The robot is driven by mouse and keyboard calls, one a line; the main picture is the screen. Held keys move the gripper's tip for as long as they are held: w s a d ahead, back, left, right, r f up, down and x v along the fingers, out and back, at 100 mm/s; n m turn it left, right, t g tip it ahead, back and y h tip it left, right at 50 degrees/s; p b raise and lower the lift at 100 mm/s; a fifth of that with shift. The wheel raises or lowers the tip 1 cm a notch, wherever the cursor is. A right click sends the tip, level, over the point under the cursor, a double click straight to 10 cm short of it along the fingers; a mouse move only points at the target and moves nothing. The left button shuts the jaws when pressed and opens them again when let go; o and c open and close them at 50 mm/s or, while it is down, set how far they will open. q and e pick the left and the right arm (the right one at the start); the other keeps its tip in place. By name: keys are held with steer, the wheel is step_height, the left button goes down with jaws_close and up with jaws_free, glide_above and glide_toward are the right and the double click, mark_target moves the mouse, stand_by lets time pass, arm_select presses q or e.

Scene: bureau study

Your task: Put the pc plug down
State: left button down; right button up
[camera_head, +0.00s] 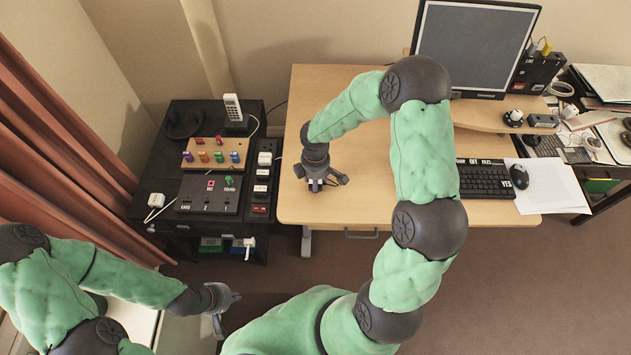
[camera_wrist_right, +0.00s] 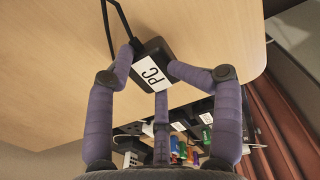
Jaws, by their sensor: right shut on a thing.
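The pc plug (camera_wrist_right: 153,72) is a small black block with a white "PC" label and a black cable running up from it in the right wrist view. My right gripper (camera_head: 320,184) is over the left part of the wooden desk (camera_head: 300,110), and its fingers (camera_wrist_right: 148,62) are closed around the plug. The plug is at or close above the desk top; I cannot tell if it touches.
A black cabinet (camera_head: 150,182) stands left of the desk, with a power strip (camera_head: 263,182), a switch panel (camera_head: 208,194), colored pegs on a wooden block (camera_head: 214,151) and a phone (camera_head: 234,110). A monitor (camera_head: 474,47), keyboard (camera_head: 484,180) and mouse (camera_head: 519,177) are at the right. The desk's left part is mostly clear.

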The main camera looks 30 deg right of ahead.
steer(key=shift+f, duration=0.15)
steer(key=o, duration=1.6)
steer(key=shift+c, duration=0.2)
step_height(320, 180, up, 12)
steer(key=p, duration=0.4)
steer(key=shift+s, duration=0.15)
